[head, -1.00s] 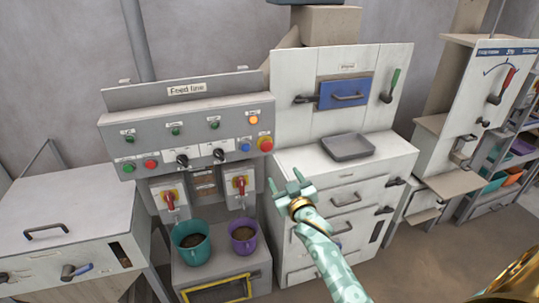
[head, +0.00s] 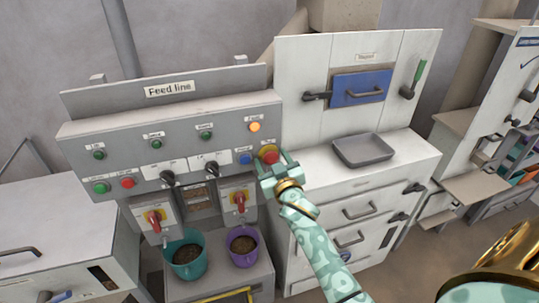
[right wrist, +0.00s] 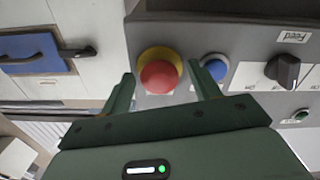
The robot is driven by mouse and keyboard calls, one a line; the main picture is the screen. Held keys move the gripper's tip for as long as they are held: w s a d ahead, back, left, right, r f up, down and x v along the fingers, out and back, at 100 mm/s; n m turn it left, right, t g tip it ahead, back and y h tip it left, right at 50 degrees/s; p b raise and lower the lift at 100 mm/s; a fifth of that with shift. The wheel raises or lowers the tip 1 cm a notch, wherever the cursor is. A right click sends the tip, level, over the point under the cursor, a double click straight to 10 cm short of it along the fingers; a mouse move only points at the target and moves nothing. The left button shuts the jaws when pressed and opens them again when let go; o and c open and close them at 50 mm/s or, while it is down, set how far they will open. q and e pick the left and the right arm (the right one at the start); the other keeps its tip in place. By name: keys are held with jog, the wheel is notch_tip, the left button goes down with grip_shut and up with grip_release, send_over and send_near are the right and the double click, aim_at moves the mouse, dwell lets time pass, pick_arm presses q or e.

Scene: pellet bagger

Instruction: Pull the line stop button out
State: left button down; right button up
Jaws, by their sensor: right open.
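The line stop button is a red mushroom button on a yellow collar (head: 269,154) at the right end of the Feed line panel (head: 200,125). In the right wrist view the red button (right wrist: 160,77) sits between the two fingertips, a little beyond them. My right gripper (head: 276,165) is open, with its fingers pointing at the panel and one to each side of the button. In the right wrist view the gripper (right wrist: 162,88) shows a gap around the button; I cannot tell whether a finger touches it. My left gripper is out of view.
A blue button (head: 245,158) sits just left of the stop button, close to one finger. An orange lamp (head: 254,127) is above. Red-handled switches (head: 239,199) and teal (head: 188,257) and purple (head: 243,248) buckets are below. A white cabinet with a grey tray (head: 363,150) stands right.

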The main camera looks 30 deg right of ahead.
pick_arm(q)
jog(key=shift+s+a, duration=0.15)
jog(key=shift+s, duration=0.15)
pick_arm(e)
jog(key=shift+s+r, duration=0.1)
jog(key=shift+r, duration=0.05)
jog(key=shift+c, duration=0.3)
grip_shut()
jog(key=shift+s+a+p, duration=0.15)
jog(key=shift+s+p, duration=0.3)
jog(key=shift+p, duration=0.15)
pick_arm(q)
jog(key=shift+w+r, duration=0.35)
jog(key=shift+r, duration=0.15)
pick_arm(e)
jog(key=shift+o, duration=0.3)
grip_release()
jog(key=shift+s, duration=0.2)
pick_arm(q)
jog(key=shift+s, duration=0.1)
